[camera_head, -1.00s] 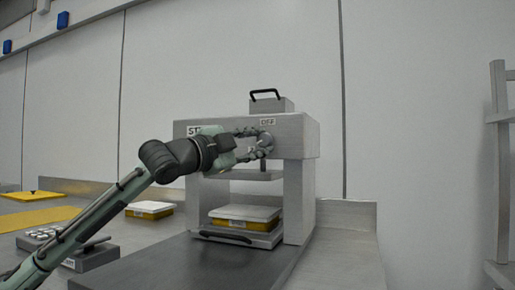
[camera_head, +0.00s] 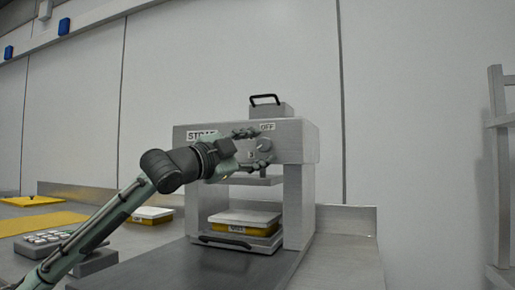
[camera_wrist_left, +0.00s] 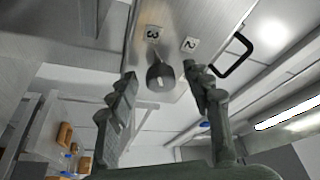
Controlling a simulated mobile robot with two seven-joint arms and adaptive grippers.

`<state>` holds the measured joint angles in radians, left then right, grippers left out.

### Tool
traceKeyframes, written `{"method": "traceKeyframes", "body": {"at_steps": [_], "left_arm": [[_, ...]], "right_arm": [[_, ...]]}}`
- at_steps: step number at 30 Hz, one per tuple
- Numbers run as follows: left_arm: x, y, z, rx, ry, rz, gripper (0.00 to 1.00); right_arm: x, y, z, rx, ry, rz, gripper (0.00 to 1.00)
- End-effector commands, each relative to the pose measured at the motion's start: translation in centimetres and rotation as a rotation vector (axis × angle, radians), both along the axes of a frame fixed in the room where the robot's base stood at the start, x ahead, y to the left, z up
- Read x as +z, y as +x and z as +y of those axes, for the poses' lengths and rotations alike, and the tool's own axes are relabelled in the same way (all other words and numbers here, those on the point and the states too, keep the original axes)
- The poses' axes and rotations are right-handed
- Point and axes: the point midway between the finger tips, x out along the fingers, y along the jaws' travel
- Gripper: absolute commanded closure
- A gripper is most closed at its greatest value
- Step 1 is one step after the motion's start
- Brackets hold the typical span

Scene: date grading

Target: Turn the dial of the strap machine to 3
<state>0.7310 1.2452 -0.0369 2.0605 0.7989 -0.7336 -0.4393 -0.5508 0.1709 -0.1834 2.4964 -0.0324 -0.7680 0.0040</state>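The strap machine (camera_head: 300,136) stands on the counter with a "STRAP" label on its front. Its round grey dial (camera_head: 264,145) is at the upper right of that front, with an "OFF" label above it and a "3" label at its lower left. In the left wrist view the dial (camera_wrist_left: 160,77) sits between and just beyond my fingertips, near the labels "3" and "2". My left gripper (camera_head: 253,149) is open, its fingers spread above and below the dial with gaps on both sides. My right gripper is out of view.
A white-lidded yellow box (camera_head: 245,220) sits in the machine's opening, under a press plate. A second such box (camera_head: 150,214), a yellow mat (camera_head: 40,222) and a grey tray of small items (camera_head: 45,240) lie to the left. A metal rack (camera_head: 499,180) stands at the right.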

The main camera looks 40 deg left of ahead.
Motion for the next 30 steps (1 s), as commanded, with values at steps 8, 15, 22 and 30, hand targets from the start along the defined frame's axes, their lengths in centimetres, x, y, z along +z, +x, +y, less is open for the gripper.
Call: {"method": "traceKeyframes", "body": {"at_steps": [8,15,22,30], "left_arm": [[0.0,-0.1,0.1,0.001,0.001,0.0,0.5],[-0.5,-1.3,0.4,0.005,0.002,0.005,0.5],[-1.0,-3.3,0.3,-0.002,-0.002,0.005,0.5],[-1.5,-7.0,0.7,-0.001,-0.005,0.001,0.5]], "right_arm": [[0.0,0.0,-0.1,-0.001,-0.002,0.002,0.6],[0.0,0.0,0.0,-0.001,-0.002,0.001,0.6],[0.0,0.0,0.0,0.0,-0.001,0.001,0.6],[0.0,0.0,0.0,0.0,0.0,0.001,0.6]]}}
